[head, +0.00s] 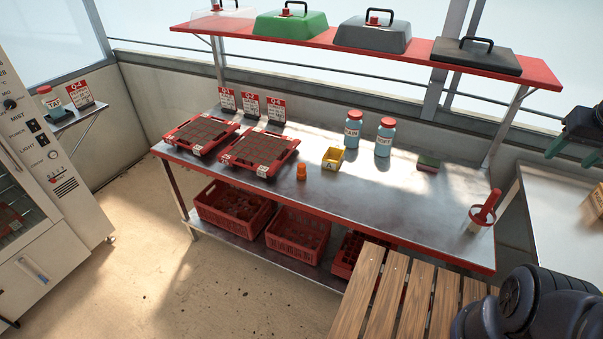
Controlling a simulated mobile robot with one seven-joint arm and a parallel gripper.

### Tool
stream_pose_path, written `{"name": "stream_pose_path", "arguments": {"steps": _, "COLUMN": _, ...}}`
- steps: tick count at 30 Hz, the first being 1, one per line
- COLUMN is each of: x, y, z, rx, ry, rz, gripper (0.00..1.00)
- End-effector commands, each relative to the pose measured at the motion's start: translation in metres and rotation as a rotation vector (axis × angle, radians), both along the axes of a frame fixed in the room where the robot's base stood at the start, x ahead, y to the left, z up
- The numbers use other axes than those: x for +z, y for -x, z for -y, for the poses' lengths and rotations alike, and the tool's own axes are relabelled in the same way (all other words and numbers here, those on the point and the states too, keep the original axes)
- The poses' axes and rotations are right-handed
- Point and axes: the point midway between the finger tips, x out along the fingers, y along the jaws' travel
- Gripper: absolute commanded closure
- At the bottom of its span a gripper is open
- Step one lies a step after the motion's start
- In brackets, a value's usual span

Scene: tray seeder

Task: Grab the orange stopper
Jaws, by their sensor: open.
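The orange stopper (301,172) stands on the metal bench (371,205), near its front edge. It is small, between the red tray on its left and the yellow box on its right, touching neither. My gripper (567,153) is at the far right edge of the head view, a dark body with green fingers. It is open, partly cut off by the frame, and well away from the stopper.
Two red seed trays (201,136) (259,149) lie left of the stopper. A yellow box (333,158), two blue bottles (353,130) (385,138) and a red-handled pot (481,214) stand to its right. A red shelf (365,51) overhangs the back. A slatted wooden surface (398,300) is in front.

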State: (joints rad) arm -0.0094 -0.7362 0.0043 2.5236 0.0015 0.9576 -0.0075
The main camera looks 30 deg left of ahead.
Motion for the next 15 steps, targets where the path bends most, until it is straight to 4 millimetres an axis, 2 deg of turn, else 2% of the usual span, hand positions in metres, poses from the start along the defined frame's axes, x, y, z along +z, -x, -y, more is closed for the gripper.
{"name": "stream_pose_path", "arguments": {"steps": 8, "x": 0.017, "y": -0.059, "z": -0.035, "rx": 0.149, "ry": 0.024, "rz": -0.045, "gripper": 0.44}}
{"name": "stream_pose_path", "arguments": {"steps": 15, "x": 0.023, "y": -0.117, "z": -0.083, "rx": 0.298, "ry": 0.051, "rz": -0.084, "gripper": 0.44}}
